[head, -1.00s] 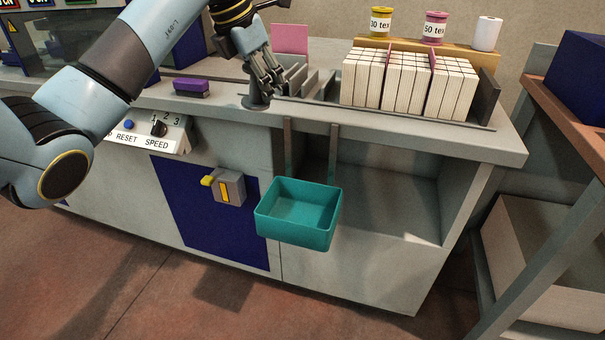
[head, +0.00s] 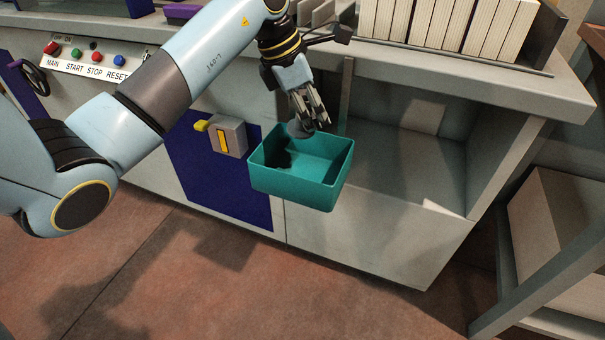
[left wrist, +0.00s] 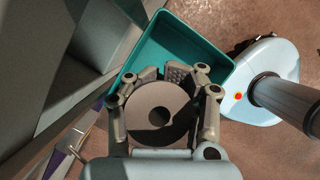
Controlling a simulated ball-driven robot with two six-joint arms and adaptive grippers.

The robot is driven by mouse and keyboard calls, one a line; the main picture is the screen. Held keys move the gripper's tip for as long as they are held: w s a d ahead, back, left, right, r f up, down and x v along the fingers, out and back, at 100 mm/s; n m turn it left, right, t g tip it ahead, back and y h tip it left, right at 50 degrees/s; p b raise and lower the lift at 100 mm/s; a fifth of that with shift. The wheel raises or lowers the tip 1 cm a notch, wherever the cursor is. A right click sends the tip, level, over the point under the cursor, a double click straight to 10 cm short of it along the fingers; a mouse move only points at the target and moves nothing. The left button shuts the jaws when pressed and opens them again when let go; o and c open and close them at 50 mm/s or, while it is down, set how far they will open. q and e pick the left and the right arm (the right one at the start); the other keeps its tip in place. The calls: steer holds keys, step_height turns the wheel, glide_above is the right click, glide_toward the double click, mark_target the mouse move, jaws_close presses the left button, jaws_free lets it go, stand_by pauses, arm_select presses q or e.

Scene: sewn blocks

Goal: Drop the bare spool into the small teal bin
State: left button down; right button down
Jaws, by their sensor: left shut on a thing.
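The small teal bin (head: 310,192) hangs on the front of the machine, open at the top and seemingly empty apart from a dark shadow inside. It also shows in the left wrist view (left wrist: 150,50), beyond my fingers. My left gripper (head: 312,122) is shut on the bare spool (head: 300,130), a grey spool with a round flange. The spool is held over the bin's back left rim area. In the left wrist view the spool (left wrist: 140,107) sits between the two fingers, its flange and dark centre hole facing the camera. My right gripper is not in view.
A grey box with a yellow lever (head: 228,136) sticks out of the machine front left of the bin. The worktop (head: 470,85) with sewn blocks (head: 450,25) lies above and behind. An open recess (head: 400,150) is right of the bin.

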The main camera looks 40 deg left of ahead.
arm_select(q)
steer(key=shift+f, duration=0.45)
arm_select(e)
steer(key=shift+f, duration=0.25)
arm_select(q)
steer(key=shift+r, duration=0.1)
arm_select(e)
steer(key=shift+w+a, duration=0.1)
arm_select(q)
steer(key=c, duration=0.9)
jaws_free()
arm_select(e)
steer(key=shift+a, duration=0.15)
arm_select(q)
steer(key=shift+r, duration=0.1)
steer(key=v, duration=1.1)
steer(key=shift+s+a+r, duration=0.1)
steer(key=shift+s+r, duration=0.05)
steer(key=shift+r, duration=0.2)
